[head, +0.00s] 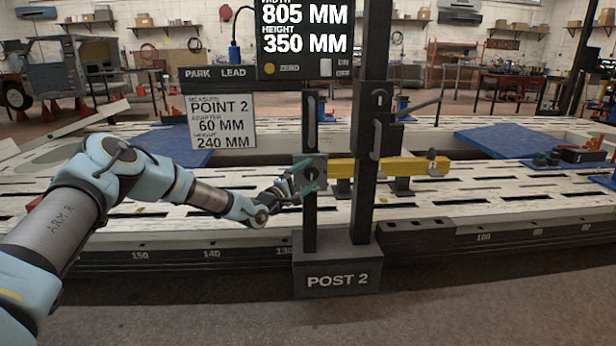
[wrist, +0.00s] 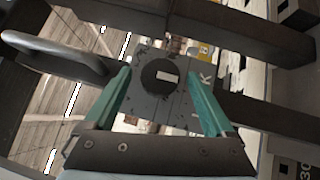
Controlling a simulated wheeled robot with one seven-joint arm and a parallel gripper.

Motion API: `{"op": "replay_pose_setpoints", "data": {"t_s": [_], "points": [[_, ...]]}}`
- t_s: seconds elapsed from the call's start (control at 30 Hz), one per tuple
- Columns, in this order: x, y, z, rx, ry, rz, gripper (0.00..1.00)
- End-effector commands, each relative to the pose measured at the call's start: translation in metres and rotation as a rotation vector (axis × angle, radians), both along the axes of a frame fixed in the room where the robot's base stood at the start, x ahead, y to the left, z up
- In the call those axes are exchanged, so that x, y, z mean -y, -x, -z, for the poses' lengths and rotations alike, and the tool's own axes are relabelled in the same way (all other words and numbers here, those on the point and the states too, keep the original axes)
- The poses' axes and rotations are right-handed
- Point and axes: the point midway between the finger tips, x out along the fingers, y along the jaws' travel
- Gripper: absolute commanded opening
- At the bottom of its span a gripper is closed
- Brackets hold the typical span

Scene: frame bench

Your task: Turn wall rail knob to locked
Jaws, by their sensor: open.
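The rail knob (wrist: 161,76) is a dark round disc with a short white mark, on a grey plate (wrist: 178,105). The mark lies nearly level in the wrist view, and a letter K shows at the plate's right. In the head view the grey plate (head: 317,163) sits on the left upright of Post 2. My gripper (wrist: 161,80) is open, with one teal finger on each side of the knob. It also shows in the head view (head: 303,175), at the plate from the left. Whether the fingers touch the knob I cannot tell.
A yellow bar (head: 385,167) runs right from the post, with a second dark upright (head: 365,200) beside it. A display (head: 305,35) and a measure sign (head: 222,122) hang above my arm. The slotted white bench (head: 480,195) lies behind.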

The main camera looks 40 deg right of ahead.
Motion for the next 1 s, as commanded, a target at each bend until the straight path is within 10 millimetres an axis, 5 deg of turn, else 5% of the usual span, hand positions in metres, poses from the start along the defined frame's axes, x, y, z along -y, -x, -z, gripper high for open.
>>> {"op": "replay_pose_setpoints", "data": {"t_s": [0.27,1.0], "points": [[0.0016,-0.0002,-0.0002,0.000,0.000,0.000,0.89],[0.0013,-0.0001,-0.0002,0.000,0.000,0.000,0.06]]}}
